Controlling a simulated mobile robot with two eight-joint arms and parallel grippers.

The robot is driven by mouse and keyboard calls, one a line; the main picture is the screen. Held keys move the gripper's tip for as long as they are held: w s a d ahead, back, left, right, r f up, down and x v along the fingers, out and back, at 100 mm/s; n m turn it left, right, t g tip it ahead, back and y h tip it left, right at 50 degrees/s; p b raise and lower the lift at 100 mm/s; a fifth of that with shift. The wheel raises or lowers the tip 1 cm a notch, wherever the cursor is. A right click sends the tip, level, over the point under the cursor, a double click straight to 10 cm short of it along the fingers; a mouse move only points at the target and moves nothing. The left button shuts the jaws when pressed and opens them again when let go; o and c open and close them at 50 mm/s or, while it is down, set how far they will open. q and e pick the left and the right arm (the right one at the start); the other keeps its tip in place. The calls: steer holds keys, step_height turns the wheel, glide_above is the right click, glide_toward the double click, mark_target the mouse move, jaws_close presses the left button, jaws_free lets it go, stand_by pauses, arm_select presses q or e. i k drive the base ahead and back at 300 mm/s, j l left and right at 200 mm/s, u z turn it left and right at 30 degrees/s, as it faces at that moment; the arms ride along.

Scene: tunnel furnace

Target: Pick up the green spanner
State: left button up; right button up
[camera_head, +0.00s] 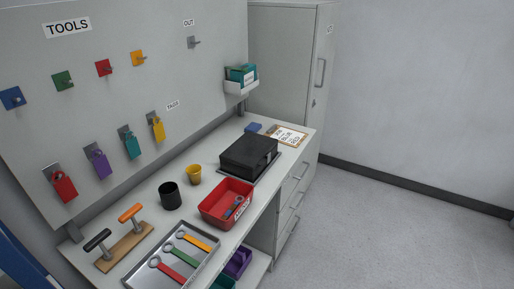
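The green spanner (185,256) lies in a grey metal tray (136,280) at the front of the workbench. It lies between a red spanner (170,271) and an orange spanner (196,243), apart from both. Its ring end points up and left, and its handle runs down to the right. Nothing covers it. Neither of my grippers is in view.
Behind are a black cup (170,196), a yellow cup (194,175), a red bin (214,213) and a black box (249,153). The floor (370,220) at right is clear.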

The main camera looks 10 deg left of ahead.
mark_target(192, 262)
steer(key=u, duration=1.25)
